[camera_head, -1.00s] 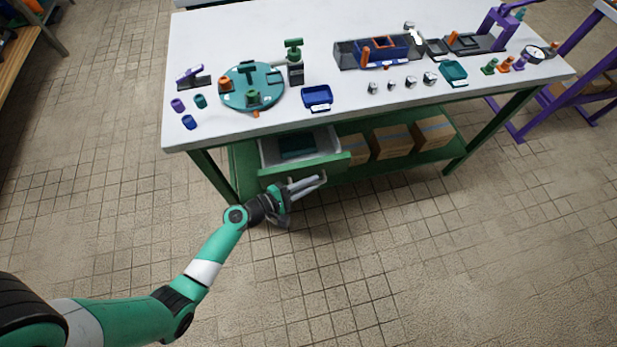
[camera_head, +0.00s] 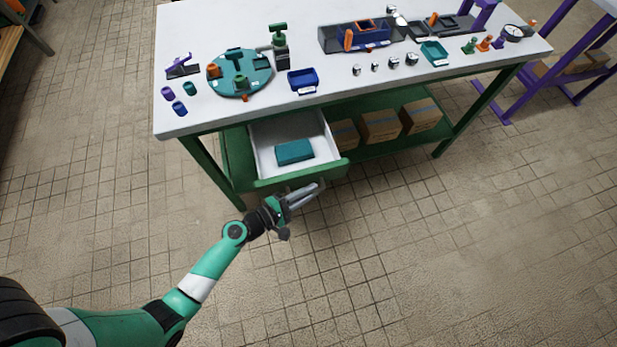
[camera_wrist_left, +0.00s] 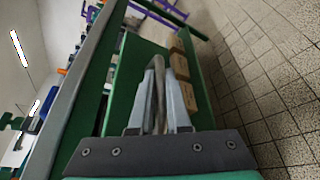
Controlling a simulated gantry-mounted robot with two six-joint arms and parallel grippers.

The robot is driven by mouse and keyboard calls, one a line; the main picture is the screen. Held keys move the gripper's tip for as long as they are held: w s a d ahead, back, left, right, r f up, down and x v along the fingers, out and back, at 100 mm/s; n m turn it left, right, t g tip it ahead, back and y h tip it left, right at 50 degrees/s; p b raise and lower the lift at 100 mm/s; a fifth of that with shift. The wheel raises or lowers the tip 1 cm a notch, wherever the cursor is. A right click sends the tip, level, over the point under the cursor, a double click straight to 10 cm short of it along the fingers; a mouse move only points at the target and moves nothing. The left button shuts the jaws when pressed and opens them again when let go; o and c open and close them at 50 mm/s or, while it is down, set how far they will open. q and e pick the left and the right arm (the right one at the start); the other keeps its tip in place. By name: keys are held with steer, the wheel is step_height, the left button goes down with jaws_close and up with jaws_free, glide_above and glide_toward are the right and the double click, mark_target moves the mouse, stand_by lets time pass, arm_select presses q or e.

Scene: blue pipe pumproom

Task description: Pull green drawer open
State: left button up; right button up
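The green drawer (camera_head: 300,176) is pulled well out under the left part of the white workbench. Its white-grey inside shows, with a flat teal block (camera_head: 294,152) lying in it. My left gripper (camera_head: 312,191) is right at the outer face of the drawer front, toward its right end. In the left wrist view, its two grey fingers (camera_wrist_left: 159,90) stand close together on either side of a brownish-grey bar (camera_wrist_left: 159,70), which looks like the drawer handle. The fingers look shut on it; the exact contact is hard to see. My right gripper is not in view.
Cardboard boxes (camera_head: 381,125) sit on the green lower shelf right of the drawer. The white workbench top (camera_head: 215,30) carries a teal turntable (camera_head: 240,72), a blue tray (camera_head: 302,80) and several small parts. The tiled floor (camera_head: 420,250) in front is clear.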

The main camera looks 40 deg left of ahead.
arm_select(q)
steer(key=o, duration=0.4)
steer(key=shift+o, duration=0.2)
steer(key=p+v, duration=0.2)
steer(key=v, duration=0.9)
steer(key=shift+s, duration=0.3)
steer(key=shift+r, duration=0.1)
